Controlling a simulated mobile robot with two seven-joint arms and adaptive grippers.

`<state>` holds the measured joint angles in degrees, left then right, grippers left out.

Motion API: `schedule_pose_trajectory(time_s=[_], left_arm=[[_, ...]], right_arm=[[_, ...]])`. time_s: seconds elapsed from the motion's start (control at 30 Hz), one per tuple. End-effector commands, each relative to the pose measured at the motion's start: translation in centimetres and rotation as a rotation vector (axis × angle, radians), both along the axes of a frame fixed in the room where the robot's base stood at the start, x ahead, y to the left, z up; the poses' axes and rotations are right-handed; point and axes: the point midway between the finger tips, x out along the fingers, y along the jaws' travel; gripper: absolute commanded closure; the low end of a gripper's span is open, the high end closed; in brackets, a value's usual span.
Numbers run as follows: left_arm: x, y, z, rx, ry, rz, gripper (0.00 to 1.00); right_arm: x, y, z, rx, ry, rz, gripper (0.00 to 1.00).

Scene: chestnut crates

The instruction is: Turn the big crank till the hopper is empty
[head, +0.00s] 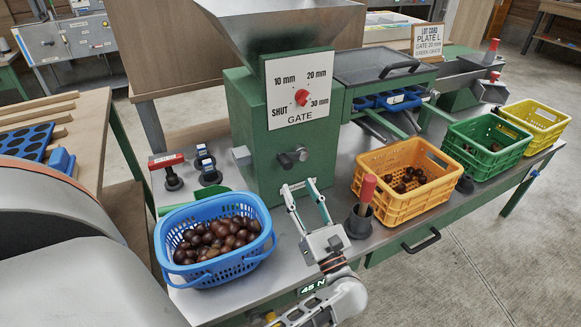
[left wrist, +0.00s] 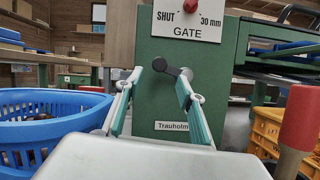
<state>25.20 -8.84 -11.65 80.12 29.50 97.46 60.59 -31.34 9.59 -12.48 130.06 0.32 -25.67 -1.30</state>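The hopper (head: 285,28) is a grey metal funnel on top of the green machine; its inside is not visible. A short dark crank (head: 292,158) sticks out of the green front below the gate dial (head: 302,97); I cannot tell whether it is the big crank. It also shows in the left wrist view (left wrist: 172,69), between and beyond the fingertips. My left gripper (head: 299,185) is open and empty, just in front of and below this crank; it also shows in the left wrist view (left wrist: 160,78). The dial's red knob shows no clearly readable setting. My right gripper is not in view.
A blue basket (head: 183,213) of chestnuts stands left of the gripper. A red-handled upright tool (head: 367,187) stands close on the right, beside an orange crate (head: 410,206) with some chestnuts. Green (head: 478,165) and yellow (head: 545,135) crates stand further right. Stamps (head: 171,180) stand behind the blue basket.

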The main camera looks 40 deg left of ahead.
Motion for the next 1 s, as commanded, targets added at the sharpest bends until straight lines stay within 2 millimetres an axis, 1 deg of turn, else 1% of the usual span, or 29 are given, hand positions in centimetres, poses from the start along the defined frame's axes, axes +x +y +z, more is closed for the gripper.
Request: schedule_pose_trajectory(time_s=[0.03, 0.2, 0.43, 0.6, 0.87, 0.9, 0.97, 1.0], left_arm=[[0.2, 0.6, 0.5, 0.0, -0.007, 0.002, 0.62], [1.2, 2.7, 1.8, 0.004, -0.008, 0.002, 0.62], [2.4, 5.3, 2.8, 0.004, -0.005, 0.001, 0.62], [2.7, 6.1, 3.0, 0.003, -0.003, 0.0, 0.62], [2.7, 6.2, 3.0, 0.003, -0.001, 0.001, 0.62], [2.7, 6.2, 3.0, 0.003, -0.001, 0.001, 0.72], [2.7, 6.2, 3.0, 0.003, 0.0, 0.0, 0.88], [2.7, 6.2, 3.0, 0.003, -0.001, 0.001, 0.98]], right_arm=[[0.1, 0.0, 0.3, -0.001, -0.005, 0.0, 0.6], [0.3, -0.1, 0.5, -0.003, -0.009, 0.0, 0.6], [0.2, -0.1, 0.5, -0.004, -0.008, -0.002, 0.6], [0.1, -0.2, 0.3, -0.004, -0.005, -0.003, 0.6], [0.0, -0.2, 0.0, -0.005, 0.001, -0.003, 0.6], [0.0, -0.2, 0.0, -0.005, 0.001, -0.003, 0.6], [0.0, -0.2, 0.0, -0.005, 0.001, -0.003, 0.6], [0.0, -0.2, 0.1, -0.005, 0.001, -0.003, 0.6]])
